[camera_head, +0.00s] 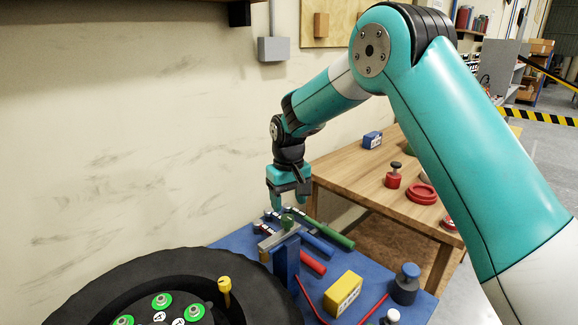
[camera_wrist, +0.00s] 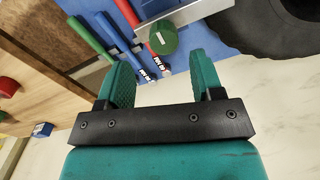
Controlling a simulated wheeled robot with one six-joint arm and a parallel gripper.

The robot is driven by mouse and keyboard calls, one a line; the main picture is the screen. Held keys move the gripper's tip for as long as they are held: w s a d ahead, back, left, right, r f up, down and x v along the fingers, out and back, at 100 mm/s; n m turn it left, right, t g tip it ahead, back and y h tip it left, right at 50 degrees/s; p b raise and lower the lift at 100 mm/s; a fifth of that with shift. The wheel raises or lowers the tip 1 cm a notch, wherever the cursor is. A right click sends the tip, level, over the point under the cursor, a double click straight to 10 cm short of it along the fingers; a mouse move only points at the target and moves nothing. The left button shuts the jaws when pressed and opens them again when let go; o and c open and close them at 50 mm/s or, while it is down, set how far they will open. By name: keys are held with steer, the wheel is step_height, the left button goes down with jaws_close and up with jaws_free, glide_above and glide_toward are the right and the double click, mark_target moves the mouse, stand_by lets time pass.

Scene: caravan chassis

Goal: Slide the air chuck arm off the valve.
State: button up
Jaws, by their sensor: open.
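A grey bar (camera_head: 278,238), which looks like the air chuck arm, lies across the top of a blue post (camera_head: 286,264). A green round knob (camera_head: 287,223) sits on it; the knob also shows in the wrist view (camera_wrist: 163,38), with the grey bar (camera_wrist: 185,17) behind it. A yellow valve-like stem (camera_head: 225,286) stands on the wheel, left of the post. I cannot tell how the bar meets any valve. My gripper (camera_head: 288,206) points down above the knob, open and empty. In the wrist view my gripper's fingers (camera_wrist: 162,78) stand apart, with the knob just beyond the gap.
Hammer-like tools with blue, red and green handles (camera_head: 338,236) lie beside the bar on the blue bench top (camera_head: 232,240). A large black tyre (camera_head: 255,290) fills the front left. A yellow box (camera_head: 343,293) and a blue-grey weight (camera_head: 405,284) stand at right. A wooden table (camera_head: 345,178) is behind.

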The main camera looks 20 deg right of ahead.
step_height(320, 180, up, 13)
steer(key=b, duration=0.1)
steer(key=shift+f, duration=0.1)
stand_by(0.4)
steer(key=s+a+f+n+y, duration=0.1)
steer(key=s+a+n, duration=0.1)
steer(key=s, duration=0.9)
steer(key=s+a+n+y, duration=0.1)
steer(key=s+a, duration=0.2)
steer(key=s, duration=0.9)
steer(key=s+a+f+n+y, duration=0.1)
steer(key=s+a+n+y, duration=0.1)
steer(key=s, duration=0.9)
steer(key=shift+s+a+f+n, duration=0.2)
steer(key=shift+a+f+n, duration=0.1)
steer(key=shift+a, duration=0.35)
